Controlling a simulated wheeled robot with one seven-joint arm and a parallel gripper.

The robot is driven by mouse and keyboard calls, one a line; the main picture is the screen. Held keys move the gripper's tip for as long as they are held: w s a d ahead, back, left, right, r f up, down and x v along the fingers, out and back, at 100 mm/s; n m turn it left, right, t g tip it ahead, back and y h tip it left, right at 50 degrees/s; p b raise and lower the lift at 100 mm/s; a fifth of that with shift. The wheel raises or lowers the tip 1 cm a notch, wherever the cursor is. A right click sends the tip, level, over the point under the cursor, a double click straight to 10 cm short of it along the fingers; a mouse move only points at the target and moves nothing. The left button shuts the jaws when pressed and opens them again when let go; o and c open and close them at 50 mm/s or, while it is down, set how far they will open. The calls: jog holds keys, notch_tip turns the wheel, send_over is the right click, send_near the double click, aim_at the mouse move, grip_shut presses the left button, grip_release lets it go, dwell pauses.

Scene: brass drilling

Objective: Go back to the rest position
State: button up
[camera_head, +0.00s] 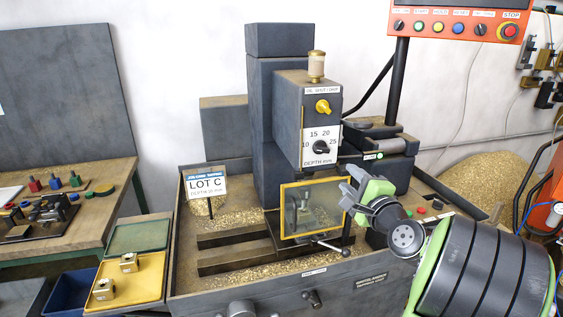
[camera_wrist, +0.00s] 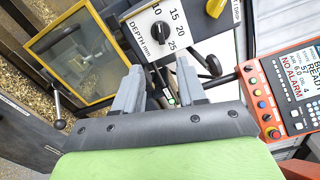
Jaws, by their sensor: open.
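My gripper (camera_head: 349,191) is in front of the drilling machine (camera_head: 285,120), just right of the yellow-framed guard window (camera_head: 283,210). In the wrist view my gripper (camera_wrist: 162,80) shows two grey fingers apart with nothing between them. Past the fingers is the white depth plate with its black depth knob (camera_wrist: 160,32). The depth knob also shows in the head view (camera_head: 320,147), above and left of my gripper. The guard window (camera_wrist: 75,52) looks closed, and a blurred vise-like shape shows behind it. I cannot tell whether my gripper touches the guard.
An orange control panel (camera_head: 458,22) hangs at the upper right. Brass chips cover the machine tray (camera_head: 230,230). A LOT C sign (camera_head: 206,185) stands at the left. A yellow tray (camera_head: 127,281) holds brass blocks, beside a blue bin (camera_head: 66,296). A workbench (camera_head: 115,180) is at far left.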

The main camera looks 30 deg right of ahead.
jog(key=w+a+f+n+g+y, duration=0.1)
jog(key=a+f+n+g+y, duration=0.2)
jog(key=a+n, duration=0.6)
jog(key=w+a+f+n+g+y, duration=0.1)
jog(key=a+f+n+g+y, duration=0.2)
jog(key=a, duration=1)
jog(key=s+a+f+n+g, duration=0.1)
jog(key=s+a+n+g, duration=0.1)
jog(key=s, duration=0.4)
jog(key=s+a+f+n+g, duration=0.2)
jog(key=s+a+n, duration=0.1)
jog(key=s+n, duration=0.3)
jog(key=s+a+f+n+g+h, duration=0.1)
jog(key=s+a+n, duration=0.2)
jog(key=s, duration=0.5)
jog(key=shift+s+a+f+n+g, duration=0.2)
jog(key=shift+a+f+n+g, duration=0.1)
jog(key=shift+n+g, duration=0.15)
